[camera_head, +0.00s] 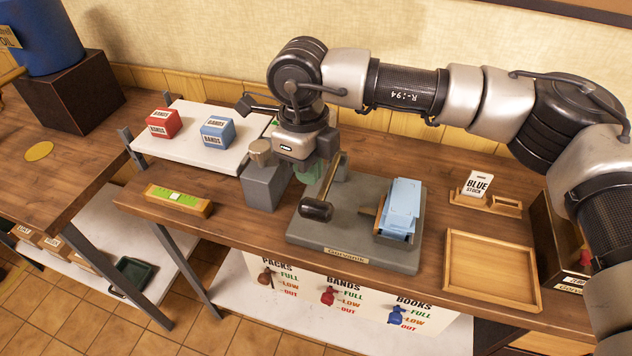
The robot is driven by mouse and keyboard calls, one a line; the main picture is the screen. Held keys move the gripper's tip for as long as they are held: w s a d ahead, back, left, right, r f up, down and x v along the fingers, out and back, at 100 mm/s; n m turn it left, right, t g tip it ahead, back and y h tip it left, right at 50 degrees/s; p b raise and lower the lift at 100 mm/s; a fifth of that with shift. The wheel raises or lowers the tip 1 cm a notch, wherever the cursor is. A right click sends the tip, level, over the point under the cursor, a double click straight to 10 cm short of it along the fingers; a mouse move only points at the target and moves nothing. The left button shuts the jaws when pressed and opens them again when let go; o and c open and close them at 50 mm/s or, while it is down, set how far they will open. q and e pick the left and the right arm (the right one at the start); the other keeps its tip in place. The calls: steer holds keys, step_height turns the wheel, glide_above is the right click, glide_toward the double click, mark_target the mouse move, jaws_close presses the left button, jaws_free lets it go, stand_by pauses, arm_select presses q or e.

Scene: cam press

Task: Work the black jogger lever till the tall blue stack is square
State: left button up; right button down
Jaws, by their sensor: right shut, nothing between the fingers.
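The grey jogger base (300,236) stands on the wooden bench. Its lever has a black knob (316,209) on a brass rod (332,178), with the knob tilted toward the near left. The tall blue stack (402,203) stands on the right of the base; its upper sheets look uneven and turned against the lower ones. My right gripper (311,171) points down just behind and left of the lever rod. It is shut and empty; its fingertips are partly hidden, and I cannot tell whether it touches the rod. My left gripper is not in view.
A grey block (264,188) stands left of the jogger. A white shelf (188,112) holds red and blue boxes.

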mark_target(318, 204)
steer(key=shift+w+d+r+h, duration=0.3)
steer(key=shift+w+d, duration=0.1)
steer(key=shift+w, duration=0.2)
steer(key=shift+s, duration=0.25)
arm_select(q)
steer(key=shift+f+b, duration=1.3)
arm_select(e)
steer(key=shift+s+d+f, duration=0.1)
steer(key=shift+d+f, duration=0.05)
steer(key=shift+f, duration=1.6)
steer(key=shift+d+f, duration=0.15)
steer(key=shift+f, duration=1.6)
